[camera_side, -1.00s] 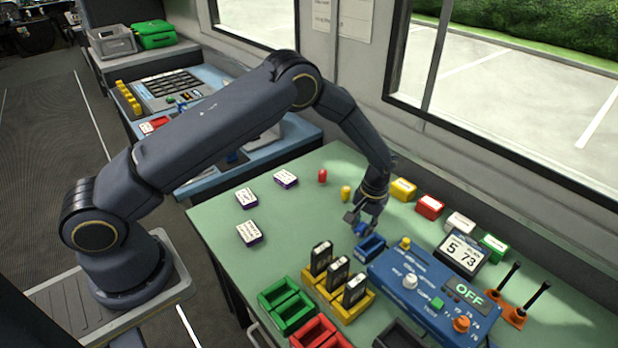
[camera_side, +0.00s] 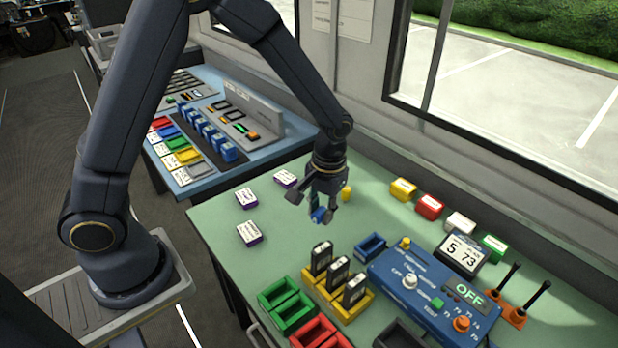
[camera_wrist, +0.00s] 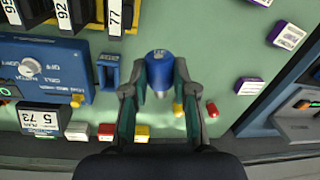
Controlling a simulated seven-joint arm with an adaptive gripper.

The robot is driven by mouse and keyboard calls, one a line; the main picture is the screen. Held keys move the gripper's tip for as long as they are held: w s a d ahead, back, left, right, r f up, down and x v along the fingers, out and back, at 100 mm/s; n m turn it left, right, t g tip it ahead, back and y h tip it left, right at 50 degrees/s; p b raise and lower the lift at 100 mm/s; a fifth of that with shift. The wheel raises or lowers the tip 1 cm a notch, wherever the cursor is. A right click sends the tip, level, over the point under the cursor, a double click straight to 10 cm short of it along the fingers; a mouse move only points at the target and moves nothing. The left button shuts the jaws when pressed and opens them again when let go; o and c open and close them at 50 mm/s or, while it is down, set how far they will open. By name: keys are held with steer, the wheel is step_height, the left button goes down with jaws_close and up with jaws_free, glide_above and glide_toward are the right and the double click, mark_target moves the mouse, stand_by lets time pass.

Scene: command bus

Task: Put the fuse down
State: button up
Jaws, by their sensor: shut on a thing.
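My gripper (camera_side: 319,212) is shut on a blue cylindrical fuse (camera_wrist: 160,70). The fuse also shows in the side view (camera_side: 319,215), low between the fingers. In the wrist view it sits between the two fingertips, with a pale label on its end. The fuse is over the green table (camera_side: 225,225); I cannot tell whether it touches the surface. A small blue open holder (camera_side: 371,246) stands on the table to the right of my gripper, beside the blue control box (camera_side: 425,285), and looks empty.
A yellow peg (camera_side: 346,193) and a red peg (camera_wrist: 212,109) stand close to my gripper. White-and-purple blocks (camera_side: 248,234) lie to the left. Black labelled modules (camera_side: 338,272) stand in a yellow rack in front.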

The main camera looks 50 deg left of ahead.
steer(key=a+r+m, duration=0.2)
steer(key=a+r, duration=0.1)
steer(key=a, duration=0.2)
steer(key=h, duration=0.3)
glide_above(339, 248)
steer(key=s+d, duration=0.2)
step_height(339, 248, down, 6)
steer(key=shift+m, duration=0.3)
steer(key=f, duration=0.9)
steer(key=shift+a+f, duration=0.2)
steer(key=shift+f, duration=0.05)
steer(key=shift+f, duration=0.15)
steer(key=o, duration=0.9)
